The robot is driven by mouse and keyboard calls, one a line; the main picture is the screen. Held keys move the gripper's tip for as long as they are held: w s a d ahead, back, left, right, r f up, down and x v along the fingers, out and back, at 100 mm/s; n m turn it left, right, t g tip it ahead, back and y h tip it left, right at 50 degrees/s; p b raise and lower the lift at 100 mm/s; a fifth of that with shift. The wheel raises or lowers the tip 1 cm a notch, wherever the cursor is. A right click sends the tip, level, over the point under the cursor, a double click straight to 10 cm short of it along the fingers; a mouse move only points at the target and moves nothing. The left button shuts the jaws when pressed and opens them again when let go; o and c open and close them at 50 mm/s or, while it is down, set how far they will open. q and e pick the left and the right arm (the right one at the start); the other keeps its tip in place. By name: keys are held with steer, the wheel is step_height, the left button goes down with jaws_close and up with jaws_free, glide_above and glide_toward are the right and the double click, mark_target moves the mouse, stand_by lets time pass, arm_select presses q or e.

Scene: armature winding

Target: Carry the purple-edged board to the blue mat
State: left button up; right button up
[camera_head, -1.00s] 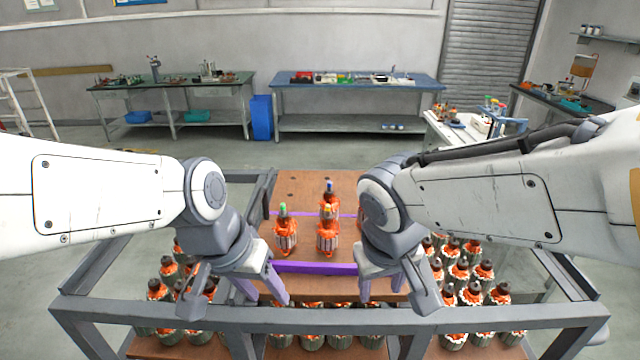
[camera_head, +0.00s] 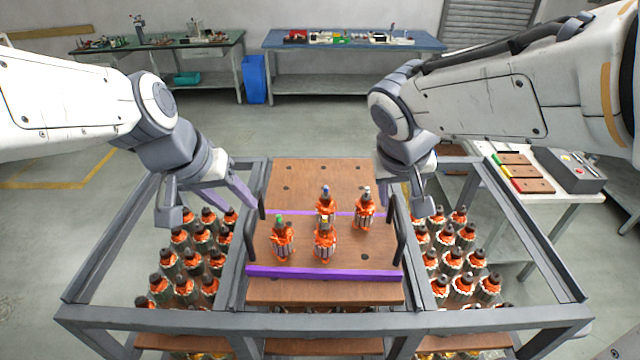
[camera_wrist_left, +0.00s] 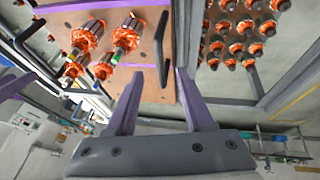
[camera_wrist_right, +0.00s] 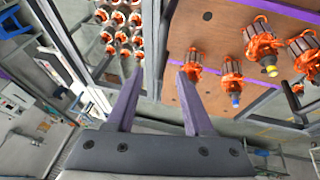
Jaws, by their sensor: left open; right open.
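The purple-edged board (camera_head: 352,256) is brown with purple strips along its near and far edges. My right gripper (camera_head: 404,196) is open above the right side, apart from the board.
Armatures stand in rows left (camera_head: 190,260) and right (camera_head: 458,258) of the board, inside the grey frame (camera_head: 330,320). A white table (camera_head: 560,185) with brown plates and a grey box stands at the right. A blue-topped bench (camera_head: 352,45) stands at the back.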

arm_select(q)
steer(key=shift+f, duration=0.1)
arm_select(e)
steer(key=shift+f, duration=0.1)
arm_select(q)
glide_above(260, 239)
step_height(260, 239, down, 9)
steer(key=shift+f, duration=0.15)
arm_select(e)
glide_above(393, 233)
step_height(393, 233, down, 9)
steer(key=shift+s+f, duration=0.15)
arm_select(q)
jaws_close()
arm_select(e)
jaws_close()
stand_by(0.4)
